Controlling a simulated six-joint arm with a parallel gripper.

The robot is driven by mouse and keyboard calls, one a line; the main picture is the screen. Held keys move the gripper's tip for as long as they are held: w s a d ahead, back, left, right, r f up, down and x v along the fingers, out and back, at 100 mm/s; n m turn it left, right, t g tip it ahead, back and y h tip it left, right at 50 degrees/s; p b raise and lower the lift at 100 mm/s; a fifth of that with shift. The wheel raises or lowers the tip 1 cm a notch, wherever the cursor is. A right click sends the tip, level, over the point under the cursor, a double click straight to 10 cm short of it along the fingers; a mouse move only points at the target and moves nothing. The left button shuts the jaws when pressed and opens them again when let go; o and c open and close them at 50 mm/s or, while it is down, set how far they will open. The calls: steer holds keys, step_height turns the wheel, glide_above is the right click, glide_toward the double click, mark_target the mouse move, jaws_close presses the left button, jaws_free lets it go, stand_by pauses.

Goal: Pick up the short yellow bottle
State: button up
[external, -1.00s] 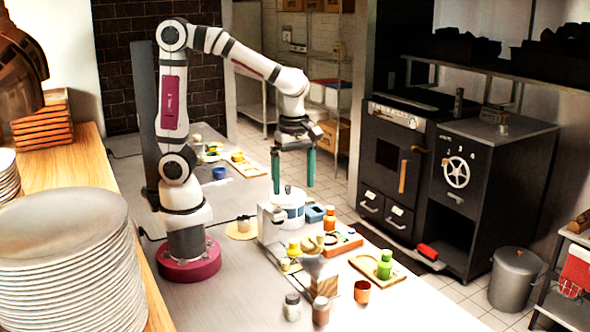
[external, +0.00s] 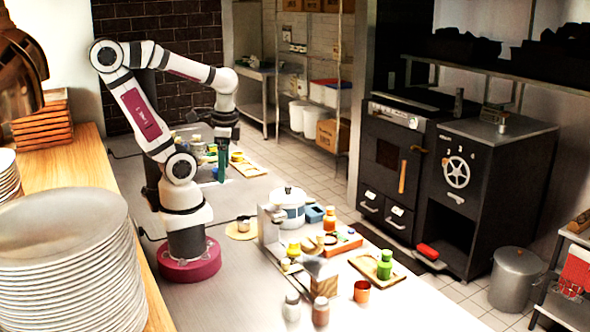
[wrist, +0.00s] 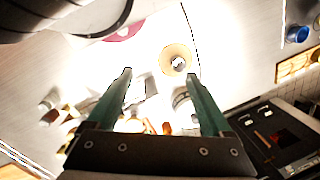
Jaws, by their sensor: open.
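A short yellow bottle (external: 294,249) stands on the counter among small items, in front of the white pot in the external view. Another yellow item (external: 237,156) rests on a wooden board at the far end; its shape is too small to make out. My gripper (external: 219,172) hangs above the far part of the counter, left of that board and well away from the near yellow bottle. In the wrist view my gripper (wrist: 156,75) shows two green fingers spread apart with nothing held between them. I cannot pick out the near yellow bottle clearly in the wrist view.
A white pot (external: 288,207), an orange bottle (external: 329,218), a green bottle (external: 385,264) and an orange cup (external: 362,291) crowd the near counter. A round tan mat (wrist: 167,50) holds a small cup. A blue cup (wrist: 297,33) is at the wrist view's right. Stacked plates (external: 70,260) stand left.

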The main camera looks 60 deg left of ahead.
steer(key=w+d+m+h, duration=0.1)
steer(key=w+d+m, duration=0.1)
steer(key=w+d, duration=0.65)
steer(key=m, duration=0.2)
glide_above(294, 241)
steer(key=d, duration=0.1)
step_height(294, 241, down, 4)
steer(key=shift+h, duration=0.4)
steer(key=f, duration=1)
steer(key=a+f, duration=0.1)
steer(key=f, duration=0.4)
steer(key=shift+a+f, duration=0.1)
steer(key=shift+f, duration=0.1)
steer(key=shift+r, duration=0.1)
steer(key=c, duration=1.2)
